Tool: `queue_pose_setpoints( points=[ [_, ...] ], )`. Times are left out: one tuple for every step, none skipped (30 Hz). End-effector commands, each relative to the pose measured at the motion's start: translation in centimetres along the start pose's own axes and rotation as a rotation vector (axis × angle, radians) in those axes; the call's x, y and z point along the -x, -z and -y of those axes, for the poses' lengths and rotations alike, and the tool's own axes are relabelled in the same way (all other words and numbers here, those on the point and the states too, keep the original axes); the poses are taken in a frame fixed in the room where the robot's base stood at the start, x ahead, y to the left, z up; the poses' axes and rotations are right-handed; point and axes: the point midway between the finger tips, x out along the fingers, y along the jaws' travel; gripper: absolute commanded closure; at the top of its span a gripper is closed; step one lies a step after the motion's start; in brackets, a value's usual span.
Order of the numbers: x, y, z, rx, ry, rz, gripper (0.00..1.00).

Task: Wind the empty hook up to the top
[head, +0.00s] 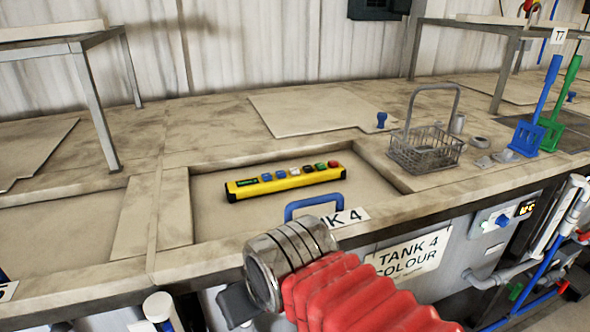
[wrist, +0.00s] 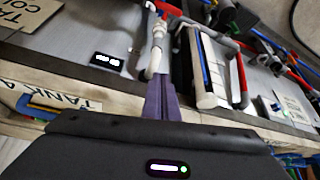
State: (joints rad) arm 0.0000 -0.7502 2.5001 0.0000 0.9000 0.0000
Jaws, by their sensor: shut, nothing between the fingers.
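A yellow pendant (head: 285,181) with a row of coloured buttons and a small dark display lies in the shallow recess at tank 4 in the head view. My gripper (wrist: 161,95) shows in the wrist view as two purple fingers pressed together, with nothing between them. In the head view my arm is in front of the tank 4 edge, nearer than the pendant and apart from it; the fingertips cannot be made out there. A small red curved thing (head: 529,6), possibly the hook, is cut off at the top right edge.
A blue handle (head: 313,204) stands at the tank 4 front edge. A wire basket (head: 427,150) with a tall handle stands to the right, beside blue (head: 538,110) and green (head: 562,105) paddles. Pipes (head: 545,235) run along the tank front. Raised metal stands rise behind.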

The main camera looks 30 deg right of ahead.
Motion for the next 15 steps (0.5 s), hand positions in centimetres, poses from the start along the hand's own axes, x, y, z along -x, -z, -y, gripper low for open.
queue_pose_setpoints(
  points=[
    [0.0,0.0,0.0,0.000,0.000,0.000,1.00],
    [0.0,0.0,0.0,0.000,0.000,0.000,1.00],
    [0.0,0.0,0.0,0.000,0.000,0.000,1.00],
    [0.0,0.0,0.0,0.000,0.000,0.000,1.00],
    [0.0,0.0,0.0,0.000,0.000,0.000,1.00],
    [0.0,0.0,0.0,-0.001,0.000,0.000,1.00],
    [0.1,0.1,0.0,-0.002,0.000,0.000,1.00],
    [0.1,0.2,0.0,-0.004,0.000,-0.001,1.00],
    [0.1,0.5,-0.1,-0.009,0.001,-0.002,1.00],
    [0.1,0.7,-0.1,-0.013,0.001,-0.003,1.00],
    [0.2,1.0,-0.2,-0.019,0.002,-0.004,1.00],
    [0.2,1.4,-0.2,-0.030,0.003,-0.005,1.00],
    [0.3,1.8,-0.3,-0.039,0.004,-0.007,1.00],
    [0.3,2.4,-0.5,-0.049,0.004,-0.010,1.00],
    [0.4,3.1,-0.9,-0.067,0.003,-0.012,1.00]
  ],
)
